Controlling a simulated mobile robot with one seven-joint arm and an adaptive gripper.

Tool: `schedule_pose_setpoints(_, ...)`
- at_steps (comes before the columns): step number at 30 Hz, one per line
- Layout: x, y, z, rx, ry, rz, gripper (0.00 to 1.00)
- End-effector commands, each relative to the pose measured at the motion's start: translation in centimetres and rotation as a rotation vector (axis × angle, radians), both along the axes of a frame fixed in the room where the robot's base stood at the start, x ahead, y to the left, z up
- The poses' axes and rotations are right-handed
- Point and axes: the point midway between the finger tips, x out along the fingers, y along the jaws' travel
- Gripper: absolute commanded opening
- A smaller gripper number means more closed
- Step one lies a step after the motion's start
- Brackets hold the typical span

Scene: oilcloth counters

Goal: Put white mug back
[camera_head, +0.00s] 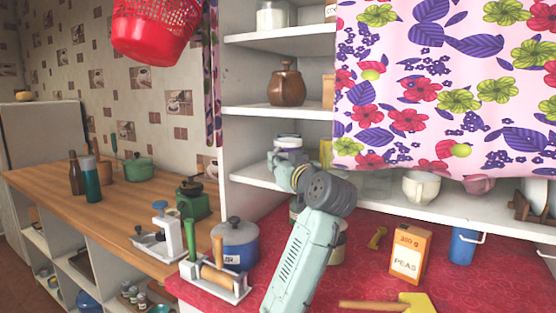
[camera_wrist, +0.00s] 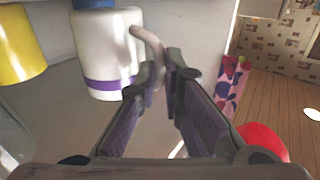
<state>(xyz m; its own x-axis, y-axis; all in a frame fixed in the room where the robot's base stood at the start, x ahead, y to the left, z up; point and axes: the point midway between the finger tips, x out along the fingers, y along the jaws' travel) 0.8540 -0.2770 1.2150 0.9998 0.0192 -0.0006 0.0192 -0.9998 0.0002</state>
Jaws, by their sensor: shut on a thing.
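The white mug (camera_wrist: 112,52), with a purple band, is close in front of my gripper in the wrist view. My gripper (camera_wrist: 160,72) is shut on its curved handle, which shows between the fingertips. In the head view, the mug (camera_head: 288,142) is at the lower open shelf (camera_head: 252,174), just beyond my gripper (camera_head: 283,163), which partly hides it. I cannot tell whether its base touches the shelf.
A yellow mug (camera_wrist: 18,45) stands near the white one. A brown pot (camera_head: 286,88) is on the shelf above. A floral curtain (camera_head: 440,80) hangs to the right. Below, the red counter holds a blue pot (camera_head: 235,247) and a peas box (camera_head: 410,250). A red basket (camera_head: 155,32) hangs at upper left.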

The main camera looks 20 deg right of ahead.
Motion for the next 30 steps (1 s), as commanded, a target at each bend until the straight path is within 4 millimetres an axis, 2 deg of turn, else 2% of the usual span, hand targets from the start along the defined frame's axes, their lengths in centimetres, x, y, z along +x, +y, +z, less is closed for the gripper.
schedule_pose_setpoints(15, -0.1, 0.0, -1.3, -0.002, -0.004, -0.001, 0.00)
schedule_pose_setpoints(16, -0.1, 0.0, -1.3, -0.001, -0.002, -0.001, 0.10)
schedule_pose_setpoints(24, -0.1, 0.1, -1.2, -0.001, -0.002, 0.000, 0.28)
schedule_pose_setpoints(30, -0.1, 0.1, -1.2, -0.001, -0.002, 0.000, 0.28)
